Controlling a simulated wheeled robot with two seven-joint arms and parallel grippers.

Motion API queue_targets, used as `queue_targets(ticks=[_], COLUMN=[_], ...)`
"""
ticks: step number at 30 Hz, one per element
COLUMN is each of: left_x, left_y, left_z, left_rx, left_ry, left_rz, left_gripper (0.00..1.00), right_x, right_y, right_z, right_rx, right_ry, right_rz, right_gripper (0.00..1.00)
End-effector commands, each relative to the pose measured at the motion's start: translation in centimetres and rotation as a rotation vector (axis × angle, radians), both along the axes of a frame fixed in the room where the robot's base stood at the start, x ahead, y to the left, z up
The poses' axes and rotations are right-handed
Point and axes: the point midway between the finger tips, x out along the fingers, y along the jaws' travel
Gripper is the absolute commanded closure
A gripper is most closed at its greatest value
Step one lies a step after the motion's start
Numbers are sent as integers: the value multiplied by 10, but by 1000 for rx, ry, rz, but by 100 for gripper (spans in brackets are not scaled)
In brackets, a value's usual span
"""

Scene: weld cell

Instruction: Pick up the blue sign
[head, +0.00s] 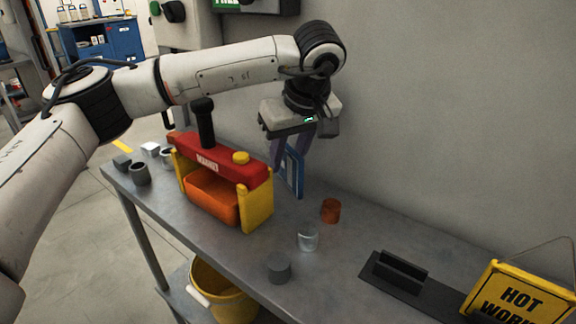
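The blue sign (292,174) is a narrow upright panel with a pale middle, seen at a steep angle. It is at the back of the grey bench, right of the red and yellow box. My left gripper (291,155) points down over it, with its fingers at the top part of the sign, one on each side. Whether the fingers touch the sign or stand apart from it cannot be told. Whether the sign's lower edge rests on the bench is also unclear. My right gripper is not in view.
A red and yellow box (258,205) with an orange bin stands close left. An orange cup (330,210), a clear cup (308,238) and a grey cylinder (278,267) stand in front. A black slotted holder (400,274) and a yellow hot work sign (515,296) are at right.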

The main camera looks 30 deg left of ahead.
Motion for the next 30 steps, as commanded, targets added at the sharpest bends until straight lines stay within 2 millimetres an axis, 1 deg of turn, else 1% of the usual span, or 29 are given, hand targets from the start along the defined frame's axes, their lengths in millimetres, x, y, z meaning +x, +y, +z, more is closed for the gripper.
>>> queue_targets(ticks=[20,23,25,26,30], left_x=[0,0,0,0,0], left_y=[0,0,0,0,0], left_z=[-5,-5,-5,-5,-4], left_rx=[0,0,0,0,0], left_ry=[0,0,0,0,0], left_rz=[0,0,0,0,1], left_gripper=[70,85,97,100,100], right_x=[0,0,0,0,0], right_y=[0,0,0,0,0], right_z=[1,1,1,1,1], right_rx=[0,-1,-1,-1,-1], right_ry=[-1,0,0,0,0], right_rz=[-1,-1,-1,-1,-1], right_gripper=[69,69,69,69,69])
